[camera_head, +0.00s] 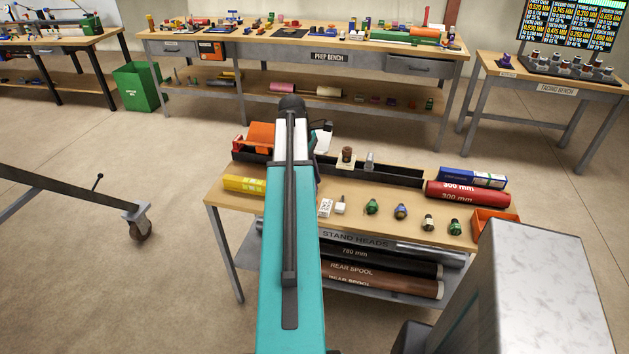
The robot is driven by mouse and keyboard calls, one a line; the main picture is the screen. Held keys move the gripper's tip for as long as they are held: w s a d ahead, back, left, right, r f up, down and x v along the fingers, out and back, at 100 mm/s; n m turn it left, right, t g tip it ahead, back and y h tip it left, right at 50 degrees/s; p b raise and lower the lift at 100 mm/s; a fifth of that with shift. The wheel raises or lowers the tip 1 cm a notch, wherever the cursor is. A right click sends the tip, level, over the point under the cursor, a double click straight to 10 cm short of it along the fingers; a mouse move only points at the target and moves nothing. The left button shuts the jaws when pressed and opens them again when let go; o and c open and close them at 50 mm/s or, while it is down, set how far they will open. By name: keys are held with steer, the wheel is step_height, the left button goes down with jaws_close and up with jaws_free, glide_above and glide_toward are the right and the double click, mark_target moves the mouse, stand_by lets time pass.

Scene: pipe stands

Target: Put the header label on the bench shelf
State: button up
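I cannot make out which thing is the header label. A white card-like piece (323,140) shows just right of my arm's far end, at the back of the near bench. A small white tag with dark marks (326,207) stands on the near bench top, beside another small white piece (341,205). The near bench's lower shelf (342,289) holds long pipes. The prep bench's lower shelf (249,89) at the back holds rolls and small parts. My teal arm reaches forward over the near bench. My gripper is hidden behind it, so its hold cannot be seen.
The near bench (380,228) holds small fittings, a black tray (400,174), red 300 mm pipe (468,194), yellow box (244,184) and orange bin (495,222). A green bin (138,87) and facing bench (560,82) stand beyond. A wheeled leg (139,222) is left; floor between is clear.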

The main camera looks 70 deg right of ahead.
steer(key=shift+f, duration=0.1)
stand_by(0.5)
steer(key=w+a+f+y, duration=0.1)
steer(key=w+a+f, duration=0.8)
steer(key=a+f, duration=0.4)
steer(key=w+a+f, duration=1)
steer(key=a+f, duration=0.2)
steer(key=a, duration=0.3)
steer(key=s+a+f+g, duration=0.1)
steer(key=s+a+f, duration=0.1)
steer(key=a+f, duration=0.45)
steer(key=s+a+f, duration=0.2)
steer(key=a+f, duration=0.1)
steer(key=a, duration=0.7)
steer(key=s+a+f+g, duration=0.15)
steer(key=a+f, duration=0.25)
steer(key=a, duration=0.4)
steer(key=s+a+f+m, duration=0.1)
steer(key=s+a+f, duration=0.3)
steer(key=s+a, duration=0.4)
steer(key=shift+s+h, duration=0.3)
steer(key=shift+s, duration=0.05)
steer(key=shift+w+a+f, duration=0.1)
